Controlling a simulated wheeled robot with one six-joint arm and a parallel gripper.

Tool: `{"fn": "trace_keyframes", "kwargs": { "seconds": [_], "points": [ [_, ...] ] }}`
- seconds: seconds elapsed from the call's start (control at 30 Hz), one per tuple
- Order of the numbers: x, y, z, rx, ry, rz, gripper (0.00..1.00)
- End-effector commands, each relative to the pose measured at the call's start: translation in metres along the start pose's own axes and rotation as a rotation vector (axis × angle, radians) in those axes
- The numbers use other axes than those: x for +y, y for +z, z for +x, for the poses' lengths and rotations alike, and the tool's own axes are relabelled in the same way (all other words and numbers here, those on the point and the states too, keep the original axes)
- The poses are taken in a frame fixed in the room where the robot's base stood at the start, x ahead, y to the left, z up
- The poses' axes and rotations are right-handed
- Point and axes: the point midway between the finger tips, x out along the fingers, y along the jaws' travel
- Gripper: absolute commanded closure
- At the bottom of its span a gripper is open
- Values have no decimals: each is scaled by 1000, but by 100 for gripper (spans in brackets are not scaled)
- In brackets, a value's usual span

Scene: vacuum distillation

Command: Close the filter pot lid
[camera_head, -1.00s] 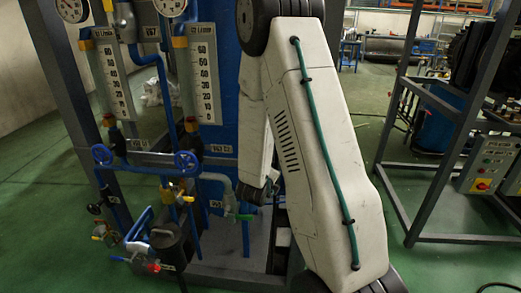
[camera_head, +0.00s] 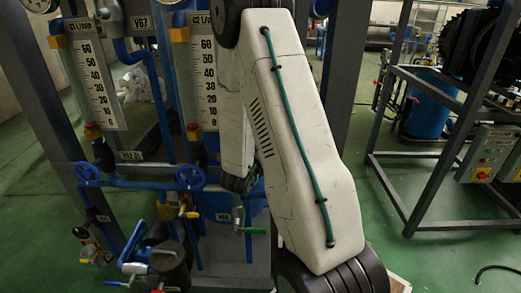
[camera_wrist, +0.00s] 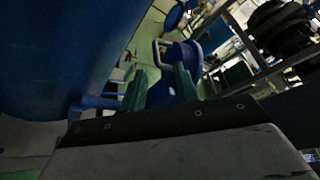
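A dark round pot (camera_head: 168,268), which looks like the filter pot, stands at the lower left in the head view. A blue bar-like handle (camera_head: 133,243) rises at its left side. I cannot tell for sure how its lid lies. My gripper (camera_wrist: 161,82) shows in the wrist view with its two green fingers apart. A blue part shows in the gap between or behind them; I see no clear grip on it. The pot is not clearly identifiable in the wrist view.
Blue handwheels (camera_head: 190,177) and pipes stand behind the pot. A large blue vessel (camera_wrist: 60,50) fills the left of the wrist view. A steel frame (camera_head: 445,150) stands at right, with open green floor before it.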

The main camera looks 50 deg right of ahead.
Motion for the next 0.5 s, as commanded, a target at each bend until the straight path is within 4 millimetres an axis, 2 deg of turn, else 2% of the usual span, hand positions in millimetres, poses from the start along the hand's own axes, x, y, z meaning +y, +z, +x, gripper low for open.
{"fn": "trace_keyframes", "kwargs": {
  "seconds": [0.3,0.5],
  "points": [
    [7,5,43,-10,9,-4,69],
    [7,6,62,-10,9,-5,69]
  ]
}}
